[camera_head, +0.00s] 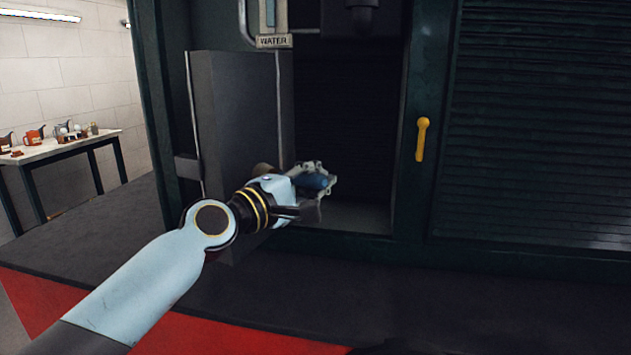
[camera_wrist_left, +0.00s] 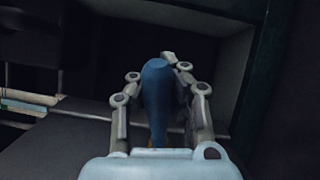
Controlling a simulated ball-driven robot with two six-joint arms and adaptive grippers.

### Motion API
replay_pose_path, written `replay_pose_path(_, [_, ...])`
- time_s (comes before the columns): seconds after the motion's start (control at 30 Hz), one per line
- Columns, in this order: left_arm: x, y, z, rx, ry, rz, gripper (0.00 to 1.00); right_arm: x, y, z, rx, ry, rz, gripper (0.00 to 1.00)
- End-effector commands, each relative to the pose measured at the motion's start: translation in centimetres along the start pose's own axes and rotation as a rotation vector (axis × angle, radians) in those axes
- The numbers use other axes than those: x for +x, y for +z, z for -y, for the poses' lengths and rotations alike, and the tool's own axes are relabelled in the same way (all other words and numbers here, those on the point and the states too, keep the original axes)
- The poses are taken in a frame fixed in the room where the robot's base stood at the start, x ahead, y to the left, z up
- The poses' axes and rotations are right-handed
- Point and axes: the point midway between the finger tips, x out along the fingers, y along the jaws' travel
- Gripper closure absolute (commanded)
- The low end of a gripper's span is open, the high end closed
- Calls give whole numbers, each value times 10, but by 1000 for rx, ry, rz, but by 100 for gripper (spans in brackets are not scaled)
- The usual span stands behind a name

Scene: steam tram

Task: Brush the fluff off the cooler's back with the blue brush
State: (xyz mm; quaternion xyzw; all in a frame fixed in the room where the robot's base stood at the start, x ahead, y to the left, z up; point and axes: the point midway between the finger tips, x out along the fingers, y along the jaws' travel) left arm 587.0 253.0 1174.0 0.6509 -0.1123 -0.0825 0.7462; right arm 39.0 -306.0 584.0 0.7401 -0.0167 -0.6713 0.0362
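My left gripper (camera_head: 322,187) reaches in front of the dark recess, at the right edge of a tall dark grey panel or box (camera_head: 240,110). It is shut on the blue brush (camera_head: 313,182). In the left wrist view the brush's blue rounded handle (camera_wrist_left: 157,85) stands between the two fingers; I cannot make out its bristles. Whether the grey panel is part of the cooler I cannot tell. No fluff can be made out. My right gripper is not in view.
A gauge with a WATER plate (camera_head: 273,41) hangs above the recess. A yellow handle (camera_head: 422,139) is on the frame to the right, beside a slatted shutter (camera_head: 540,130). A side table (camera_head: 75,146) with several cans stands at the far left.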

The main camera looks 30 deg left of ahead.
Motion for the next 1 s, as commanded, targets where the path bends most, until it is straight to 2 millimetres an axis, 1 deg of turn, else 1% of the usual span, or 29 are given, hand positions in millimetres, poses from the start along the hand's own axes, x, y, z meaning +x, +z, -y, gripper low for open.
replay_pose_path(0.03, [-1, -1, 8, 0, 0, 0, 100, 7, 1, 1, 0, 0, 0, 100])
replay_pose_path(0.1, [-1, -2, 14, 1, -1, 0, 100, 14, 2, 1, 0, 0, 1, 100])
replay_pose_path(0.23, [-2, -4, 20, 1, -1, 0, 100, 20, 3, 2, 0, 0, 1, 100])
replay_pose_path(0.37, [-5, -2, 18, 1, -1, -1, 100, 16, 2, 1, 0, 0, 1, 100])
replay_pose_path(0.6, [-25, 4, 17, 1, -2, 0, 100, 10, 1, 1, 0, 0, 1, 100])
replay_pose_path(0.87, [-35, 8, 17, 1, -1, -1, 100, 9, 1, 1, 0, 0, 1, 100])
replay_pose_path(1.0, [-46, 11, 17, 1, -2, 0, 100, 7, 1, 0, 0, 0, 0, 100])
